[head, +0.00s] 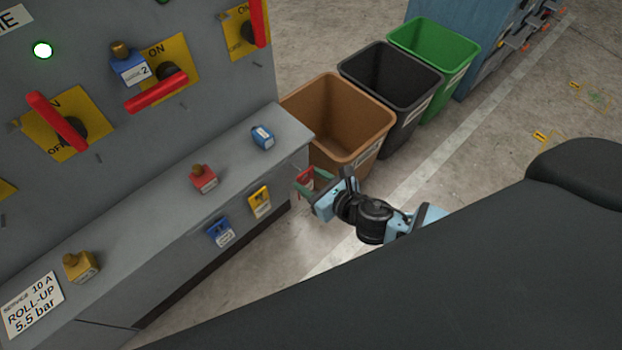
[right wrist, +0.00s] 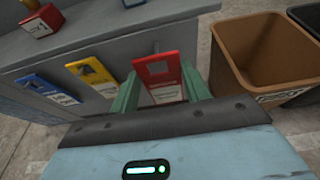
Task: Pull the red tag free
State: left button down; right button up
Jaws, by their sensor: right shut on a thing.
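The red tag (head: 305,177) is by the right end of the grey cabinet's front, in line with the hanging yellow tag (head: 260,202) and blue tag (head: 220,232). My right gripper (head: 309,187) is shut on it. In the right wrist view the red tag (right wrist: 161,72) stands upright between the two green fingers (right wrist: 160,88), its white label facing the camera. Its lower part is hidden by the gripper body. I cannot tell whether it still hangs on a hook. My left gripper is not in view.
A brown bin (head: 340,110), a black bin (head: 390,80) and a green bin (head: 433,50) stand right of the cabinet. A red padlock (head: 203,178), a blue one (head: 263,137) and a yellow one (head: 80,266) sit on the ledge (head: 150,195).

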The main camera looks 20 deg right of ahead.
jog(key=shift+s+d, duration=0.3)
jog(key=shift+s, duration=0.5)
jog(key=shift+s+d, duration=0.25)
jog(key=shift+s, duration=0.55)
jog(key=shift+s+d, duration=0.3)
jog(key=shift+s, duration=0.5)
